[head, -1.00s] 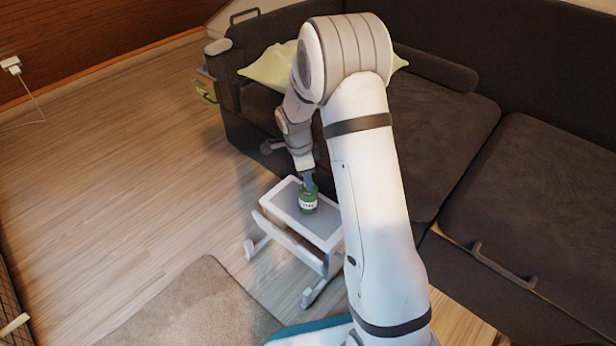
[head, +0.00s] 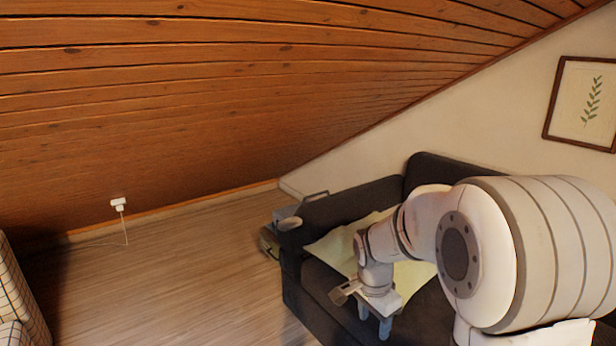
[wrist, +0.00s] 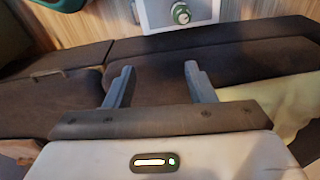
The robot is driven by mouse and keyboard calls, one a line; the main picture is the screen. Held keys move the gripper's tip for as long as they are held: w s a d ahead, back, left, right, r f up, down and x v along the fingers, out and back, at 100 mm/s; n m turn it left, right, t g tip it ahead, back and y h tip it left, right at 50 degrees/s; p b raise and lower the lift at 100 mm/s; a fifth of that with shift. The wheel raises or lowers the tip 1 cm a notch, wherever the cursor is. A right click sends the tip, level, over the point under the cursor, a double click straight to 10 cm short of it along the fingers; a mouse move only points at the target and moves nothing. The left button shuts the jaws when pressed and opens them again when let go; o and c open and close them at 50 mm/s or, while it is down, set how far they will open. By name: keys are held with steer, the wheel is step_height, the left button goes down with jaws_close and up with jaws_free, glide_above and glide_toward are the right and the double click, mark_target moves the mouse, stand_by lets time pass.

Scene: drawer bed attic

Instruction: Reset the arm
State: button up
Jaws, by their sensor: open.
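My gripper (head: 375,322) is raised in front of the dark sofa (head: 322,283) in the head view. In the wrist view my gripper (wrist: 156,82) has its two grey-blue fingers wide apart with nothing between them. The green jar (wrist: 181,13) with a pale label stands on the small white table (wrist: 211,10) at the top of the wrist view, apart from the fingers.
A yellow-green blanket or cushion (head: 335,247) lies on the sofa behind my arm. A sloped wooden ceiling (head: 200,100) comes down low on the left. A checked piece of furniture (head: 22,295) stands at the left edge.

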steer(key=s+r+n+p, duration=0.4)
steer(key=s+r+p, duration=0.2)
steer(key=r, duration=0.4)
steer(key=s+r+n+t+p, duration=0.1)
steer(key=s+r+n+p, duration=0.2)
steer(key=s+r+p, duration=0.4)
steer(key=s+r+n+y+p, duration=0.1)
steer(key=s+r+n+p, duration=0.3)
steer(key=r, duration=0.9)
steer(key=s+p, duration=0.2)
steer(key=p, duration=0.2)
steer(key=shift+s+d+r+n+t, duration=0.3)
steer(key=shift+s+t, duration=0.05)
steer(key=shift+t, duration=0.05)
steer(key=shift+a, duration=0.1)
steer(key=shift+c, duration=0.4)
steer(key=shift+c, duration=1.1)
